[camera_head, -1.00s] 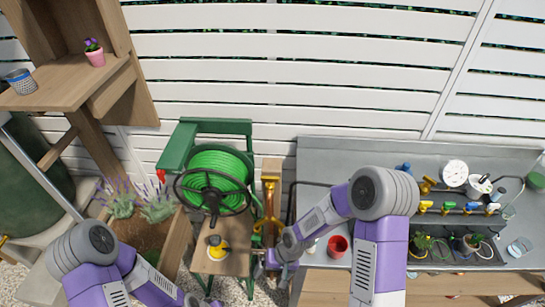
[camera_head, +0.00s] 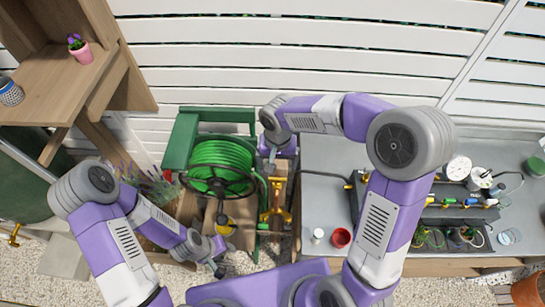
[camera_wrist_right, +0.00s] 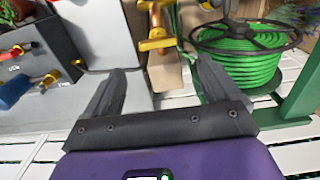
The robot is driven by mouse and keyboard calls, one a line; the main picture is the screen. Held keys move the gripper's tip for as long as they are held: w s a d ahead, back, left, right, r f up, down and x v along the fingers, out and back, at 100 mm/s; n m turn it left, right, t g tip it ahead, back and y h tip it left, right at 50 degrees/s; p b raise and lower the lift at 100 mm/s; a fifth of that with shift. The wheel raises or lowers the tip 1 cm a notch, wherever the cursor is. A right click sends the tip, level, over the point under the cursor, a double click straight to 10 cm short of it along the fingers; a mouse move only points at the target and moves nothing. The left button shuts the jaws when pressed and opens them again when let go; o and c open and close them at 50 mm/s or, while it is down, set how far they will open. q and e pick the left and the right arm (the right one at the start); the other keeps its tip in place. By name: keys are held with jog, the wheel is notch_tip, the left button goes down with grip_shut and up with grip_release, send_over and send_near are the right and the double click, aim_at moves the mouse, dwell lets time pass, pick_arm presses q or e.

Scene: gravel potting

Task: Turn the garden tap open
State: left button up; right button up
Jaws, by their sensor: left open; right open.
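The brass garden tap (camera_head: 276,200) is on a wooden post (camera_head: 279,168) in the middle of the head view. In the right wrist view the tap (camera_wrist_right: 156,40) shows beyond the gap between my fingertips. My right gripper (camera_wrist_right: 160,72) is open and empty, with its two dark fingers apart and not seen touching the tap. In the head view my right gripper (camera_head: 272,156) is at the top of the post, above the tap, and its fingers are partly hidden. My left gripper (camera_head: 217,268) is low, left of the tap, over the gravel.
A green hose reel (camera_head: 219,166) stands just left of the post. A grey bench (camera_head: 325,190) on the right holds a red cup (camera_head: 341,237), small valves and plants. A wooden shelf (camera_head: 60,85) stands at the left. A white fence (camera_head: 300,50) is behind.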

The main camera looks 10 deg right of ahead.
aim_at(277, 178)
jog(key=f, duration=0.5)
jog(key=s+f, duration=0.1)
jog(key=f, duration=0.1)
jog(key=shift+f, duration=0.15)
jog(key=shift+w, duration=0.1)
jog(key=shift+c, duration=0.4)
jog(key=c, duration=1)
